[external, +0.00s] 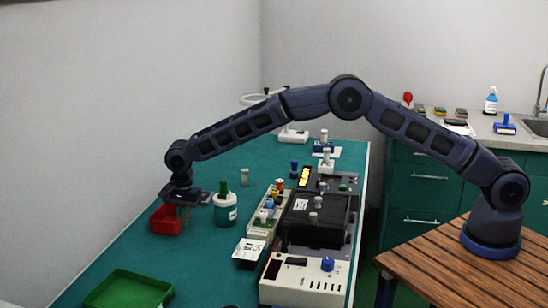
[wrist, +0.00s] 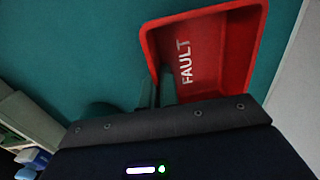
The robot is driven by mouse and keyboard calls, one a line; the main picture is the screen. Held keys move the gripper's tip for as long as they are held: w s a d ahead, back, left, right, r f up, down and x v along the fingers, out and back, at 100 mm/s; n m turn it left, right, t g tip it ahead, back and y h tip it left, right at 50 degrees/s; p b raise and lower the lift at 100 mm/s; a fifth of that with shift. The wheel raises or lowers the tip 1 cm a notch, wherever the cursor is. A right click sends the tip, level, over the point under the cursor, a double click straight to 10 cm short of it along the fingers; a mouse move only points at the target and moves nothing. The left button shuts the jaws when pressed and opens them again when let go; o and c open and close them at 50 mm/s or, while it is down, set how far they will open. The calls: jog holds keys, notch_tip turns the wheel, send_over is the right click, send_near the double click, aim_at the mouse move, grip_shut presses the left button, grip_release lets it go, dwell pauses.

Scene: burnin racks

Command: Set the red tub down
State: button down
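The red tub (external: 164,222) is at the left of the green table, below the end of my arm. In the wrist view the tub (wrist: 254,50) shows its open inside, with the white word FAULT on its floor. My gripper (external: 184,212) is at the tub's right side. In the wrist view its fingers (wrist: 158,84) straddle the tub's left wall, one outside and one inside, closed on it. The tub looks about level. I cannot tell whether its bottom touches the table or hangs just above it.
A white container with a green top (external: 226,209) stands close to the right of my gripper. A green tray (external: 128,290) lies at the front left. Test equipment (external: 318,222) fills the table's right side. Bare table (external: 195,258) lies in front of the tub. A wall borders the left.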

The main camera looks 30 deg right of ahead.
jog(key=c, duration=2.1)
grip_release()
jog(key=o, duration=0.4)
jog(key=r, duration=1.2)
jog(key=shift+s+d+r, duration=0.1)
jog(key=shift+s+d, duration=0.15)
